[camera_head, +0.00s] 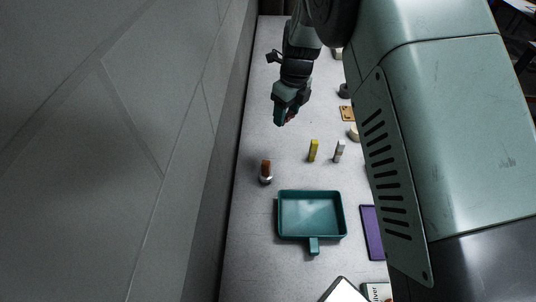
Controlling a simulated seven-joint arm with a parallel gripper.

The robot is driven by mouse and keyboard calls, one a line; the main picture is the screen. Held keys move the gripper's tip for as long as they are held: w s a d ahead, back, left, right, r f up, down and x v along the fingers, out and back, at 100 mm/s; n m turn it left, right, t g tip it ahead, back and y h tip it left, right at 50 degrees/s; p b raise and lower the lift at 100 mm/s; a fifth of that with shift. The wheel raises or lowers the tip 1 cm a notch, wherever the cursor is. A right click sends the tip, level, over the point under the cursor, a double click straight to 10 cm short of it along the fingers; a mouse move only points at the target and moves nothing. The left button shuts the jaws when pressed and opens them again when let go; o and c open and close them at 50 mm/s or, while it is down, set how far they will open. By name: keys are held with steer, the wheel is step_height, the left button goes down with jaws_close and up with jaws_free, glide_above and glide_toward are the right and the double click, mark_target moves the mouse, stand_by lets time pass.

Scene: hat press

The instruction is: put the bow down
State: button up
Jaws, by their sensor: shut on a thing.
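My gripper (281,117) is in the upper middle of the head view, above the light countertop (257,225). It is shut on the bow (292,115), of which only a small dark red patch shows beside the fingers. The fingers and the wrist hide the rest of it, so its shape and tilt cannot be told. The gripper appears to be above the surface, clear of the objects nearby.
A teal dustpan-like tray (312,243) lies nearer. A brown-topped bottle (266,171), a yellow block (313,150) and a grey-white tube (339,151) stand between. A purple flat item (373,234) lies right. A wall (190,130) borders the left. My arm covers the right.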

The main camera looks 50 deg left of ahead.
steer(key=s+a, duration=0.4)
glide_above(266, 154)
steer(key=shift+m, duration=0.3)
steer(key=f, duration=1)
steer(key=shift+d+f, duration=0.25)
steer(key=shift+d, duration=0.05)
steer(key=shift+f, duration=2.2)
steer(key=shift+f, duration=0.1)
steer(key=o, duration=1)
